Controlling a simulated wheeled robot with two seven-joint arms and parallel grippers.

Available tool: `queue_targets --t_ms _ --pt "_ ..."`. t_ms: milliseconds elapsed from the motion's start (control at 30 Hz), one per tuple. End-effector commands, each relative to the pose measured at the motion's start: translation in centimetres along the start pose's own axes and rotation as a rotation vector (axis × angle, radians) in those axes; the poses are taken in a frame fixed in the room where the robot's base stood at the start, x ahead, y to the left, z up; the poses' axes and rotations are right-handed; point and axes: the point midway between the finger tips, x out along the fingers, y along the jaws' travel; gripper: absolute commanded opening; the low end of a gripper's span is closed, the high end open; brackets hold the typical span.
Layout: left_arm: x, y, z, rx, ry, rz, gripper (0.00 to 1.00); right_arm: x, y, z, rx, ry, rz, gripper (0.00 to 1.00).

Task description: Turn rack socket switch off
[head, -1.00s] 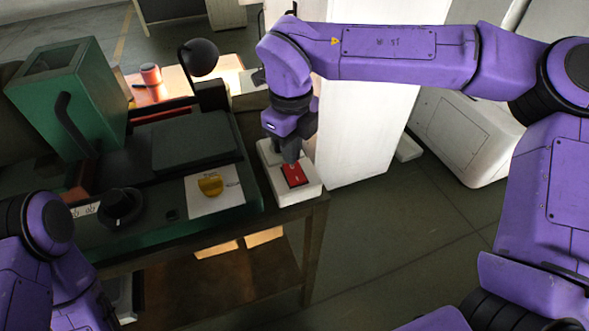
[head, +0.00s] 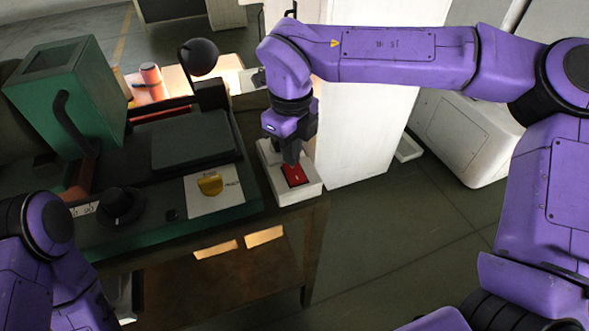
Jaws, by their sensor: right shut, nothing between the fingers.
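The rack socket is a white box (head: 312,189) at the right end of the bench, with a red rocker switch (head: 296,175) on its top face. My right gripper (head: 290,160) points down over the box, shut and empty. Its fingertips are at the far edge of the red switch; I cannot tell whether they touch it. The gripper hides part of the box top behind the switch. Which way the rocker is tipped is too small to tell. Of my left arm only links show at the lower left; its gripper is out of view.
A green machine (head: 70,95) with a black lever and a black knob (head: 121,205) fills the bench's left side. A yellow knob (head: 210,183) sits on a white plate left of the socket. A white cabinet (head: 365,130) stands behind the socket. The floor at right is clear.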

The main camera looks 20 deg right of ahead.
Motion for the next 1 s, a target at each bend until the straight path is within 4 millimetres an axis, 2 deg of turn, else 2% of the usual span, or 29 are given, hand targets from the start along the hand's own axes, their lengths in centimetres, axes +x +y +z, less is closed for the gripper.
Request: queue_targets --t_ms 1000 --pt "0.6 0.1 0.2 0.000 0.000 0.000 0.43 1.3 0.0 0.0 0.000 0.002 0.000 0.00"
